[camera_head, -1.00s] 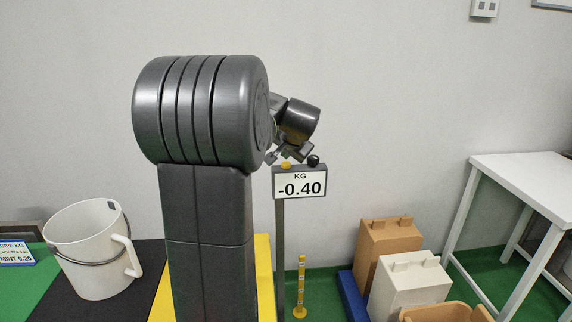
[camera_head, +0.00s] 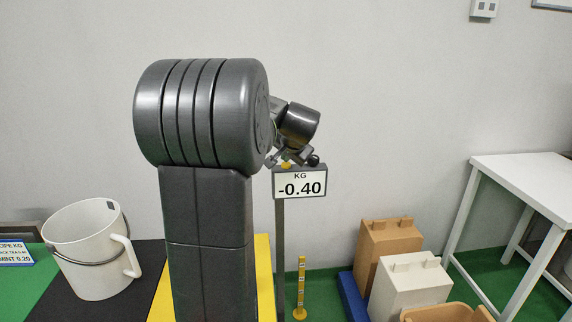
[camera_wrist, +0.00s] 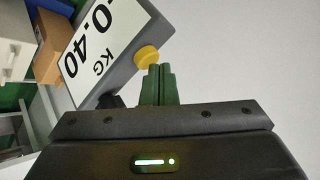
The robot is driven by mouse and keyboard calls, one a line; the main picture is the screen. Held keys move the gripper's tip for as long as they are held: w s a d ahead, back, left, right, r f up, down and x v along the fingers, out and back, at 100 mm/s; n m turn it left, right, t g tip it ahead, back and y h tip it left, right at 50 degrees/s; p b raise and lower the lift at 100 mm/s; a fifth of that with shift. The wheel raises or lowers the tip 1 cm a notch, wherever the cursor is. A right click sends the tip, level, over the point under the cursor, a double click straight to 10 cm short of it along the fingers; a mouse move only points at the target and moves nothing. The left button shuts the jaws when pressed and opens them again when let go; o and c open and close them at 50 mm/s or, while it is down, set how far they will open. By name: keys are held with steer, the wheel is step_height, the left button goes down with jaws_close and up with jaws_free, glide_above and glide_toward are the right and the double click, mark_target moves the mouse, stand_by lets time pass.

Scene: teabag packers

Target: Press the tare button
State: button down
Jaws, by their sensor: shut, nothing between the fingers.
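The scale display (camera_head: 300,183) is a grey box on a post and reads -0.40 KG; it shows tilted in the wrist view (camera_wrist: 90,50). A yellow button (camera_wrist: 147,56) and a black knob (camera_wrist: 110,101) sit on its top edge. No label shows which one is tare. In the head view the yellow button (camera_head: 287,165) is partly hidden by my gripper (camera_head: 287,158). In the wrist view my gripper (camera_wrist: 158,68) is shut and empty, its tips right beside the yellow button. I cannot tell whether they touch it.
A white bucket (camera_head: 88,250) stands on the mat at the left. Brown (camera_head: 386,248) and white (camera_head: 410,282) boxes stand at the lower right on a blue base. A white table (camera_head: 520,180) is farther right. The wall behind the display is bare.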

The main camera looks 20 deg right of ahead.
mark_target(286, 165)
steer(key=shift+f, duration=0.35)
stand_by(0.4)
steer(key=shift+r+p, duration=0.6)
steer(key=shift+r, duration=0.4)
steer(key=shift+r+p, duration=1.95)
steer(key=shift+r, duration=0.6)
steer(key=shift+f, duration=0.1)
